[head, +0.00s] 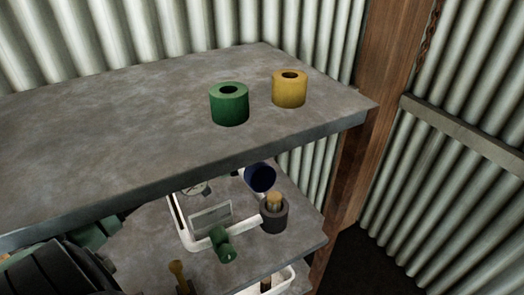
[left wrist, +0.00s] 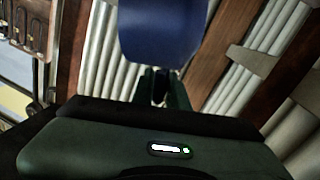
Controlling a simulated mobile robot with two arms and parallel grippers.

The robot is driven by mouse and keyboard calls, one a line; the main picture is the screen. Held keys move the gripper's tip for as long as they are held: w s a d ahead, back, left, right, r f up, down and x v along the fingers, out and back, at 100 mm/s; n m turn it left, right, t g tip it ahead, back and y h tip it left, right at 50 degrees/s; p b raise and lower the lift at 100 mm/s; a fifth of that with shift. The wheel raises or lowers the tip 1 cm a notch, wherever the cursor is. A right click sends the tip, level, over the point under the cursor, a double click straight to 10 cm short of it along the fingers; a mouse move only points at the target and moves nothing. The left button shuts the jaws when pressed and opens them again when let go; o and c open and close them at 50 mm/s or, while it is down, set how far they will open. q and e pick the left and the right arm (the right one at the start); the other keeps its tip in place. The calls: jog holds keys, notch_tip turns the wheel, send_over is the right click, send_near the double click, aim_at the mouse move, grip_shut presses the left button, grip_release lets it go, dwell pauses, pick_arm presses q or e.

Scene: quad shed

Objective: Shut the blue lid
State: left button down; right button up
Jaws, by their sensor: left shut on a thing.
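The blue lid (head: 260,177) shows in the head view under the front edge of the upper shelf, above the far side of the lower shelf. It looks raised and tilted, partly cut off by the upper shelf; what it is hinged to is hidden. In the left wrist view a large dark blue piece, which looks like the lid (left wrist: 160,28), fills the top middle. My left gripper (left wrist: 160,86) is shut at its lower edge; the exact contact is hard to see. In the head view its fingertips cannot be made out. My right gripper is not in view.
The upper shelf (head: 120,130) overhangs the lower shelf (head: 290,248) and carries a green ring (head: 229,105) and a yellow ring (head: 289,89). A wooden post (head: 378,100) stands right.

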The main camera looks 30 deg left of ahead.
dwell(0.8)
pick_arm(q)
jog(key=d+m+b, duration=0.1)
jog(key=b, duration=0.2)
jog(key=shift+s, duration=0.3)
jog(key=shift+d+r+b, duration=0.1)
jog(key=shift+r+b, duration=0.15)
jog(key=shift+b, duration=0.25)
jog(key=c, duration=1.5)
grip_release()
jog(key=shift+o, duration=0.2)
